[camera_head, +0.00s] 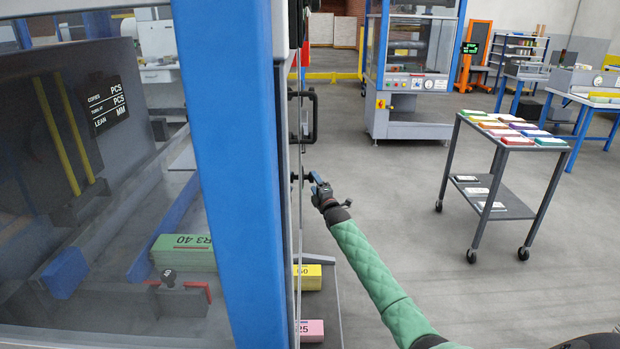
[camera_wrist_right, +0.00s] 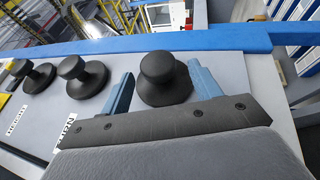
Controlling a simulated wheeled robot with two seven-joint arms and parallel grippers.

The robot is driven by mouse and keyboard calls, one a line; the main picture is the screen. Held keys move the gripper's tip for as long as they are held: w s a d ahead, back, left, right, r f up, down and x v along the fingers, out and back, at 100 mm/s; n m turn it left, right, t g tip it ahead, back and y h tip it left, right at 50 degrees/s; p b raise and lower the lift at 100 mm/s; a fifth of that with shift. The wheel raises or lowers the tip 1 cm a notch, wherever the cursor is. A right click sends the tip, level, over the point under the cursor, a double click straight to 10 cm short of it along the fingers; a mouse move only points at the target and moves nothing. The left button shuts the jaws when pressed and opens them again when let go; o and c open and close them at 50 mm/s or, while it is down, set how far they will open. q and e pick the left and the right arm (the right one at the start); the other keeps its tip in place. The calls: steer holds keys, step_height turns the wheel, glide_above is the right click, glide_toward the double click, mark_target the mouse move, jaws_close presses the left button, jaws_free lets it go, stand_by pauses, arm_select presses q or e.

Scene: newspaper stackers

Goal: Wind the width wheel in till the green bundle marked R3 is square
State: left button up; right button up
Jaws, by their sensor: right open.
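The green bundle marked R3 40 (camera_head: 184,250) shows behind the clear panel of the machine at left in the head view. It lies beside a blue guide, and its lower part is partly hidden. My right gripper (camera_head: 318,182) is at the machine's side. In the right wrist view my right gripper (camera_wrist_right: 160,88) is open, with a round black knob (camera_wrist_right: 163,75) between its blue fingers; I cannot tell whether they touch it. Two more black knobs (camera_wrist_right: 83,74) (camera_wrist_right: 33,74) stand to the left. My left gripper is not in view.
A display (camera_head: 108,102) reads COPIES, TURN AT and LEAN without visible figures. A blue post (camera_head: 225,150) and a black handle (camera_head: 309,117) are near my right arm. Yellow (camera_head: 308,278) and pink (camera_head: 312,330) bundles lie below. A cart (camera_head: 508,148) stands right; floor between is clear.

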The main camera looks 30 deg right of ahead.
mark_target(307, 177)
steer(key=shift+x, duration=2)
steer(key=shift+d, duration=0.15)
steer(key=shift+r, duration=0.1)
steer(key=c, duration=0.9)
